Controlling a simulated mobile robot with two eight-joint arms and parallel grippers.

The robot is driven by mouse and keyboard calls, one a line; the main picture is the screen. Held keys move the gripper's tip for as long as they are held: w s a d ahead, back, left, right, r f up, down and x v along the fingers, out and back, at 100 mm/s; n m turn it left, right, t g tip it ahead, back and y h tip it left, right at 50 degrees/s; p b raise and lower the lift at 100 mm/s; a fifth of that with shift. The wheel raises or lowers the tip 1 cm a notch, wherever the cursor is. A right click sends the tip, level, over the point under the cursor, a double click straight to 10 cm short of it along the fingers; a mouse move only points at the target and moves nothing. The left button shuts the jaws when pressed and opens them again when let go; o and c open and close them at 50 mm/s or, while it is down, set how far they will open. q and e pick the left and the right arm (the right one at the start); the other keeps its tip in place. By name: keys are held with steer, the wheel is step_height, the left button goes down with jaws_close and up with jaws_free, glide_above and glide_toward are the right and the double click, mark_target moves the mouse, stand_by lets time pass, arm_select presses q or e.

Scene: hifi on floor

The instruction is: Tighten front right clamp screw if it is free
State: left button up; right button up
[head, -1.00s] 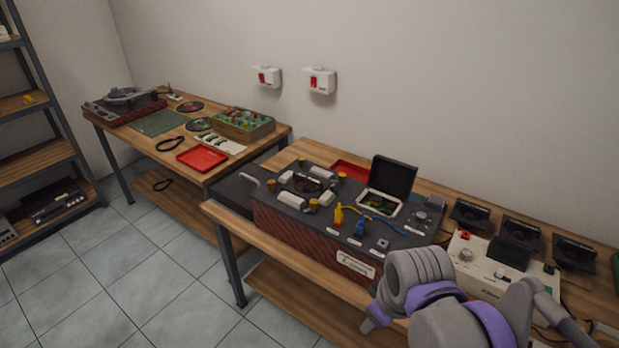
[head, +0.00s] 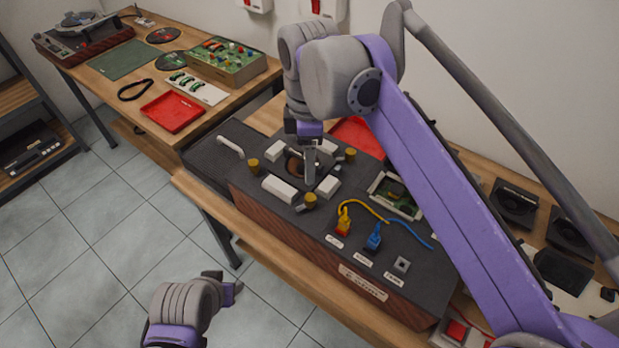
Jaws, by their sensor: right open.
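The dark deck unit (head: 400,285) with a red ribbed front stands on the near bench. Brass clamp screws stand around its round recess. The front right one (head: 310,201) is upright, with a small grey piece beside it; I cannot tell whether it is tight. Another screw (head: 253,167) is at front left and one (head: 350,155) at back right. My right gripper (head: 310,180) points down over the recess, behind the front right screw and apart from it in the picture; it is open and holds nothing visible. My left gripper (head: 236,290) is low over the floor, its jaw opening unclear.
Yellow (head: 343,222) and blue (head: 373,238) plugs with cables stand on the deck's right, near an open green-board compartment (head: 396,196). A grey lever (head: 230,146) is at its left. Black speakers (head: 515,203) lie beyond my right arm. The tiled floor at left is clear.

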mark_target(310, 197)
steer(key=f+b, duration=0.1)
steer(key=f, duration=0.9)
steer(key=shift+s, duration=0.2)
jaws_close()
